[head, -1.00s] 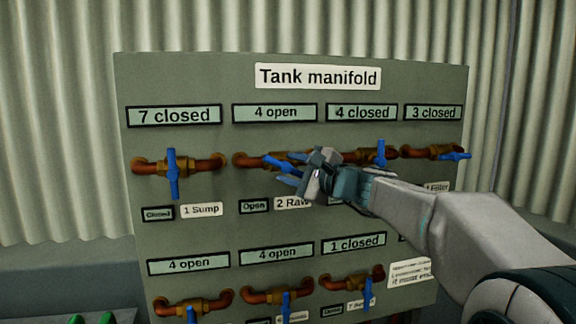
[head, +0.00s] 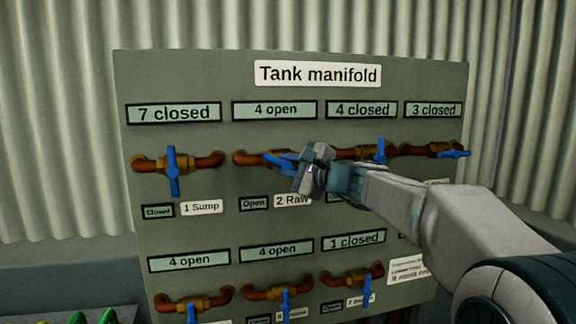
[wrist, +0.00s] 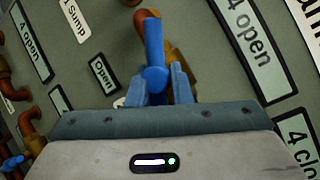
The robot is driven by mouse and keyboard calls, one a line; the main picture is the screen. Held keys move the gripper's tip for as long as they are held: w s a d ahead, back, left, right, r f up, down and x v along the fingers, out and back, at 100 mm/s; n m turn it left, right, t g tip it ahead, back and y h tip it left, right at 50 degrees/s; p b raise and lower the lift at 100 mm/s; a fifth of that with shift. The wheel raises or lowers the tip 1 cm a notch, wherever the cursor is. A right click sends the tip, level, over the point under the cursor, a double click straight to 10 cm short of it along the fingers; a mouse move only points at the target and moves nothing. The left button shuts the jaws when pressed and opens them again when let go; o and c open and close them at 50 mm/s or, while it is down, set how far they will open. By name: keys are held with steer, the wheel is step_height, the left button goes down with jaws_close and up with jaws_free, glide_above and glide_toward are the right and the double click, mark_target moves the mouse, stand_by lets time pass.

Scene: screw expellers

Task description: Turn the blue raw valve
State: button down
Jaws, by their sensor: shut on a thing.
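The blue raw valve (head: 272,156) is second from the left in the top row, above the "2 Raw" label. Its handle lies roughly along its copper pipe, and the small plate below reads "Open". In the wrist view the blue handle (wrist: 154,42) points up the picture, with its round hub near the fingers. My gripper (head: 287,163) is at this valve, shut on the handle; its blue fingers (wrist: 159,82) stand on either side near the hub. My gripper body hides part of the valve in the head view.
The panel, titled "Tank manifold" (head: 318,75), holds several similar valves. The sump valve (head: 173,170) is to the left, with its handle upright. Another valve (head: 381,150) is close to the right, behind my wrist. A lower row has more handles (head: 286,303).

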steer(key=n+g+h+p, duration=0.1)
steer(key=n+h, duration=0.1)
steer(key=n, duration=0.1)
steer(key=shift+p, duration=0.3)
steer(key=shift+n, duration=0.4)
steer(key=shift+f, duration=0.15)
steer(key=c, duration=1.3)
jaws_free()
steer(key=shift+c, duration=0.2)
steer(key=shift+s+d+r, duration=0.15)
steer(key=shift+r, duration=0.05)
steer(key=b+v, duration=0.1)
steer(key=v, duration=1.2)
steer(key=shift+s+r, duration=0.2)
steer(key=shift+r, duration=0.1)
